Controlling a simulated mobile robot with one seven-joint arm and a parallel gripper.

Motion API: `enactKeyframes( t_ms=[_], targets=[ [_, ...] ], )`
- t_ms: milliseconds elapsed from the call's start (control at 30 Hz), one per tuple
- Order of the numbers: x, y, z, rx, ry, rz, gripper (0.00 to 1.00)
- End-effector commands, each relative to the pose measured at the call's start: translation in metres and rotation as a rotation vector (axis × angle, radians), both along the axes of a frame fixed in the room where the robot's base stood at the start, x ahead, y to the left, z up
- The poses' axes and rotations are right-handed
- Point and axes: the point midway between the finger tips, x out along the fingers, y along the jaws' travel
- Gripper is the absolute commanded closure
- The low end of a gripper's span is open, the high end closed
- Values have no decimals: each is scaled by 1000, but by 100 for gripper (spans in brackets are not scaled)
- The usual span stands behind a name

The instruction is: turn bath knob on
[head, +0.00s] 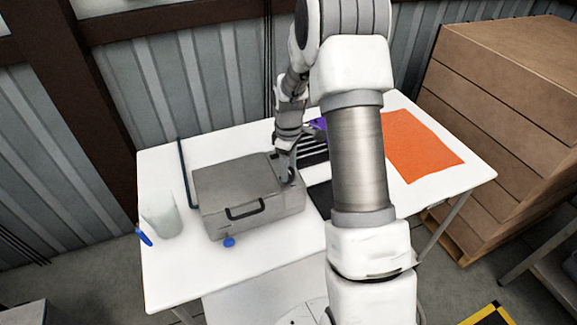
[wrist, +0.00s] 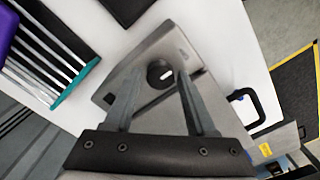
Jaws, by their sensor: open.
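The bath is a grey metal box (head: 240,185) with a black handle on its front, standing on the white table. It also shows in the wrist view (wrist: 215,98), partly hidden by my fingers. In the head view my gripper (head: 285,172) is over the bath's right rear corner, and the knob is hidden there.
A rack with light and dark slats (wrist: 45,55) and a purple object (wrist: 7,28) stand close to the bath. An orange mat (head: 420,146) lies at the right.

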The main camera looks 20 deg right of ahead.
Motion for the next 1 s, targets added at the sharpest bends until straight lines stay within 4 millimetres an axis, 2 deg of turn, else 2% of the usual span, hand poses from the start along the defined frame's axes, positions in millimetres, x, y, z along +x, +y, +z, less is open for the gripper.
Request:
enactKeyframes(
  t_ms=[167,467,767,1000],
  targets=[
    [0,0,0,0,0,0,46],
    [0,0,0,0,0,0,100],
    [0,0,0,0,0,-18,100],
    [0,1,-1,0,0,-125,100]
  ],
)
